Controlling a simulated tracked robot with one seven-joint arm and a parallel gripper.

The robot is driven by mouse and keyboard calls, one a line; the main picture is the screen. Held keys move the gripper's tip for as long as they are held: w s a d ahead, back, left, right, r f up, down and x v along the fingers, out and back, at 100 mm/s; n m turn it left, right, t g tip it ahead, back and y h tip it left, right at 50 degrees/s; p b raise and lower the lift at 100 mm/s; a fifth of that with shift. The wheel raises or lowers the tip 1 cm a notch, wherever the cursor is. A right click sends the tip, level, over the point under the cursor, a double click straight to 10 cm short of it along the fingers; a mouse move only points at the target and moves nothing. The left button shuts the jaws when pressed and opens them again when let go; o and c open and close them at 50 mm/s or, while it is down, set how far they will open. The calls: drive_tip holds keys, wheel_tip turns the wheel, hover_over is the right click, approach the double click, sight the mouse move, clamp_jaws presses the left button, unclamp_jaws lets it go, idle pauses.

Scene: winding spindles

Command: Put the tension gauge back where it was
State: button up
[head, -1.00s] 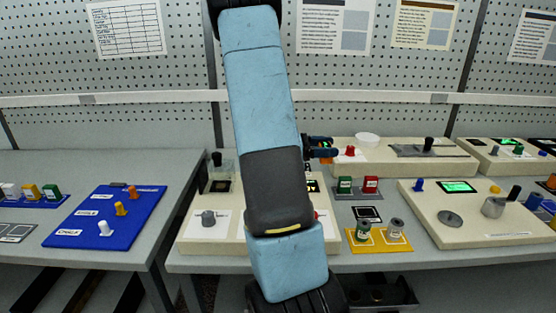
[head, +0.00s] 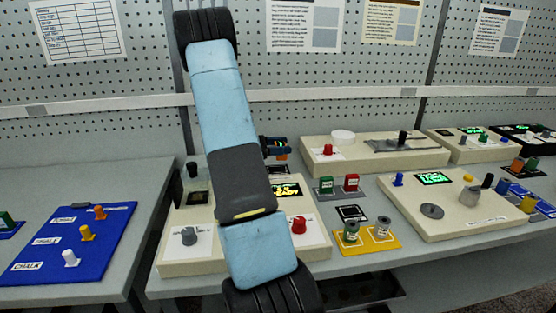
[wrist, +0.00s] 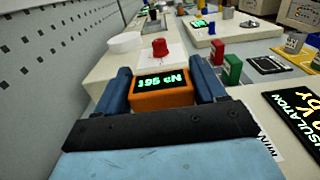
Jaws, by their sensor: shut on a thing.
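The tension gauge (wrist: 160,90) is a small orange block with a dark display reading "195 cN" in green. In the wrist view it sits between the two blue fingers of my gripper (wrist: 166,86), which is shut on it. In the head view my gripper (head: 276,147) shows just right of my arm, above the back of the left cream machine, with a bit of orange at its lower edge. My arm hides most of the gauge there.
The left cream machine (head: 190,268) has a red knob (head: 299,225) and a grey knob. Green and red blocks (head: 351,182) and a yellow tray (head: 382,246) stand right. A blue board (head: 40,272) lies on the left table.

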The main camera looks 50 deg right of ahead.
drive_tip(key=w+f, duration=0.1)
drive_tip(key=w+d+f, duration=0.1)
drive_tip(key=f, duration=0.2)
drive_tip(key=shift+w+d, duration=0.3)
drive_tip(key=shift+w, duration=0.1)
drive_tip(key=shift+f, duration=1.45)
drive_tip(key=shift+f, duration=0.1)
drive_tip(key=o, duration=1.3)
drive_tip(key=shift+w, duration=0.1)
